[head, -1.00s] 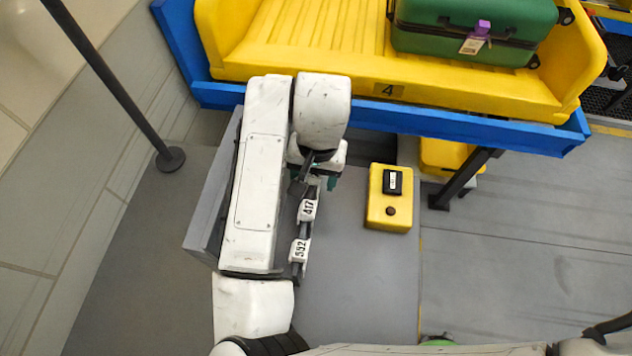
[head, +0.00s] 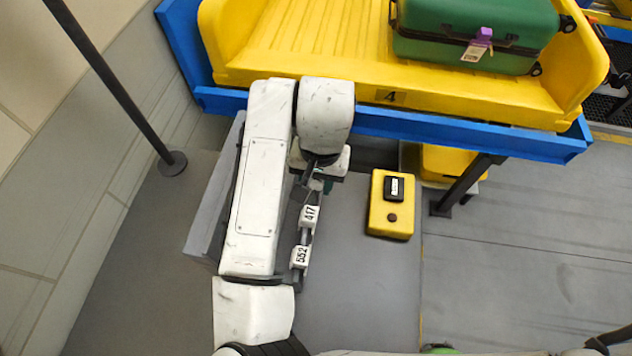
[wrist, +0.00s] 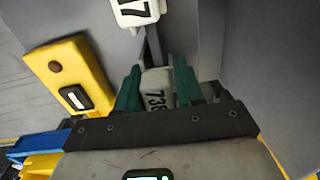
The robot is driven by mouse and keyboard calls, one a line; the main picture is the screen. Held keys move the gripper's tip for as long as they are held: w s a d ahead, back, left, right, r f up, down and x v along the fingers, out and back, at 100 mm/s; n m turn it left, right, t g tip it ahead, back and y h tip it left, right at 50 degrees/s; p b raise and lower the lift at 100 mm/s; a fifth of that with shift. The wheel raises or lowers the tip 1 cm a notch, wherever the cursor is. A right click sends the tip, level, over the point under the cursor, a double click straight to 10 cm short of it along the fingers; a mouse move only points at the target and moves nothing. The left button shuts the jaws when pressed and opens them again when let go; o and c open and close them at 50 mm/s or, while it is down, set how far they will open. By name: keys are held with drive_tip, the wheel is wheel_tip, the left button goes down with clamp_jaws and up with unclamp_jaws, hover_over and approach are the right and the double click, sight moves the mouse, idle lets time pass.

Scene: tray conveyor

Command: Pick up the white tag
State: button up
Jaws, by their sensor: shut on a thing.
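A white tag (wrist: 157,78) with black digits that look like 738 sits between the teal fingers of my gripper (wrist: 159,88) in the wrist view. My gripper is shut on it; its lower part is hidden. In the head view my gripper (head: 318,184) is largely hidden under my wrist, and this tag cannot be made out. Two more white tags, 417 (head: 309,217) and 552 (head: 300,257), sit in a row on a dark rail, nearer my body. The 417 tag also shows partly in the wrist view (wrist: 137,11), apart from the fingers.
A yellow control box (head: 391,205) stands right of my gripper on the grey surface (head: 350,290). Beyond is a blue-edged conveyor (head: 440,135) with a yellow tray (head: 300,50) carrying a green suitcase (head: 475,25). A dark post (head: 110,80) stands at left.

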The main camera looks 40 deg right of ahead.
drive_tip(key=shift+s+d+r, duration=0.1)
drive_tip(key=shift+d+r, duration=0.05)
drive_tip(key=r, duration=0.6)
drive_tip(key=shift+s+d+r+b, duration=0.15)
drive_tip(key=shift+s+r+b, duration=0.05)
drive_tip(key=shift+r+b, duration=0.15)
drive_tip(key=s+d, duration=1.3)
drive_tip(key=shift+s+d+f, duration=0.15)
drive_tip(key=shift+s+d, duration=0.1)
wheel_tip(320, 180, up, 6)
drive_tip(key=p, duration=0.6)
drive_tip(key=shift+r+p, duration=0.25)
drive_tip(key=shift+p, duration=0.1)
